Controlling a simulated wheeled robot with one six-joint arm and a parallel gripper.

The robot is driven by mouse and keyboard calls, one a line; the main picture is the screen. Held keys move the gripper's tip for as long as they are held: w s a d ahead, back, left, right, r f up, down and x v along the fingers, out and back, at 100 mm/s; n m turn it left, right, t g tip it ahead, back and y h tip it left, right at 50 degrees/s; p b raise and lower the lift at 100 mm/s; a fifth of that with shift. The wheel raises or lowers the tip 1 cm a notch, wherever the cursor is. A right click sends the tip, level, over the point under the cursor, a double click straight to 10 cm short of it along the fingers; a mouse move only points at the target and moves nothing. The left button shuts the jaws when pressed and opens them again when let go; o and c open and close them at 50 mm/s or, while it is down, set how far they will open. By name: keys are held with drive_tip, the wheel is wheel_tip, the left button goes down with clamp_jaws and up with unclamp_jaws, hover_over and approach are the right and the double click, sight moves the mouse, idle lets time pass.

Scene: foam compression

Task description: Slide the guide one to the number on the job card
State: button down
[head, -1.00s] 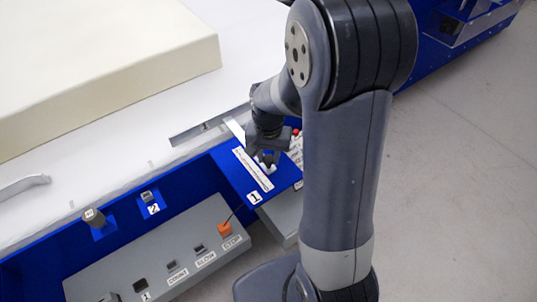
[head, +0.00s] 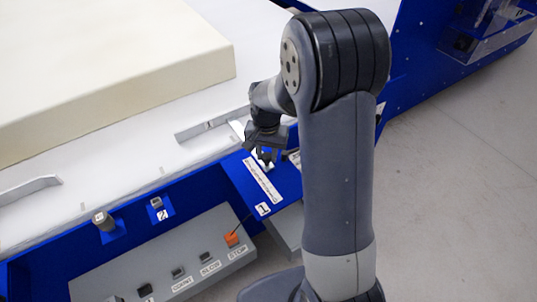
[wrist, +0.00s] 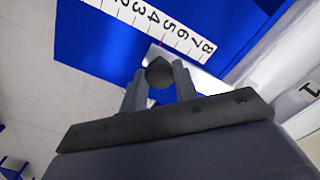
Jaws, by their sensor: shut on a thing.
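The guide one scale (head: 263,180) is a white strip on the blue plate, with a label "1" (head: 263,209) at its front end. In the wrist view the scale (wrist: 165,27) shows numbers rising toward 8 on the right. A small red mark beside it lies near 5; the exact reading is too small to tell. My gripper (head: 265,157) is over the plate beside the scale. In the wrist view my gripper (wrist: 159,76) is shut on the dark rounded guide knob (wrist: 159,71). No job card can be made out.
A grey control box (head: 165,260) with an orange stop button (head: 232,239) stands in front. A cream foam block (head: 110,75) lies on the white table (head: 130,165). A label "2" (head: 163,214) marks another blue bracket. Grey floor lies open at the right.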

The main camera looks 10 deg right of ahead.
drive_tip(key=c, duration=1.1)
unclamp_jaws()
wheel_tip(320, 180, up, 11)
drive_tip(key=shift+f, duration=0.1)
wheel_tip(320, 180, down, 10)
drive_tip(key=shift+f, duration=0.2)
drive_tip(key=shift+s+f, duration=0.1)
drive_tip(key=shift+f, duration=0.2)
drive_tip(key=shift+s+d+r, duration=0.1)
drive_tip(key=shift+s+d, duration=0.15)
drive_tip(key=shift+s, duration=0.25)
